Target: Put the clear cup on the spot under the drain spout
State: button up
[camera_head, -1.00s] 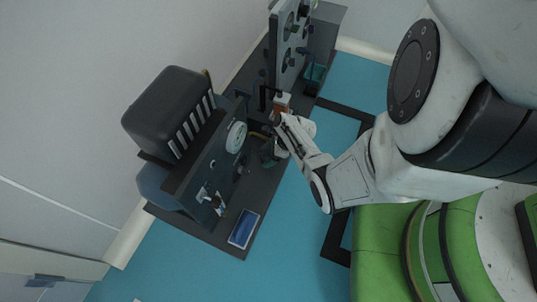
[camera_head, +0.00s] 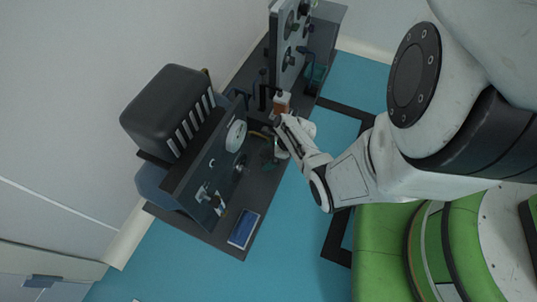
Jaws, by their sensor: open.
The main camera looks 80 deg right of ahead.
jog(key=shift+a, duration=0.1)
jog(key=p+v, duration=0.8)
jog(key=v, duration=0.5)
jog(key=shift+w+r, duration=0.2)
jog(key=shift+w, duration=0.1)
